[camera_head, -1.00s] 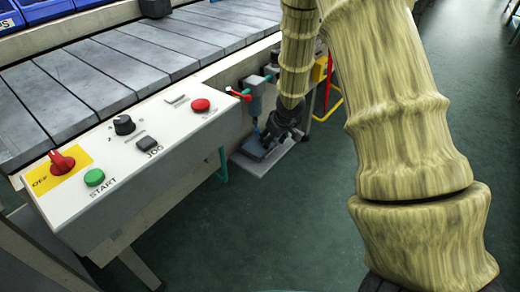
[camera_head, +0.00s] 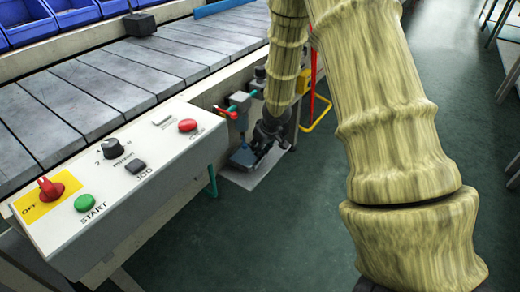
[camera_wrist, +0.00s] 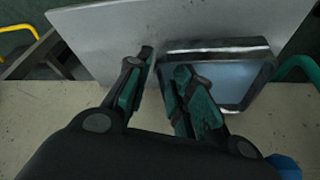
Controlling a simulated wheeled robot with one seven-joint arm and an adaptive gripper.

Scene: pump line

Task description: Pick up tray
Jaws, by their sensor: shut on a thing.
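The tray is a small shallow blue tray with a shiny metal rim. In the wrist view the tray (camera_wrist: 234,82) is right of centre, partly hidden by my right finger. My gripper (camera_wrist: 160,75) is shut on its left edge, with one green-padded finger on each side. In the head view the tray (camera_head: 242,157) is a small blue patch beside my gripper (camera_head: 262,145), low past the control panel's far end. I cannot tell whether it touches the surface below.
A grey plate (camera_wrist: 105,30) lies under the tray. The control panel (camera_head: 125,165) and slatted conveyor (camera_head: 110,75) are at left, with blue bins (camera_head: 75,12) behind. A teal pump-like unit (camera_head: 240,105) and yellow-red frame (camera_head: 322,105) stand close by.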

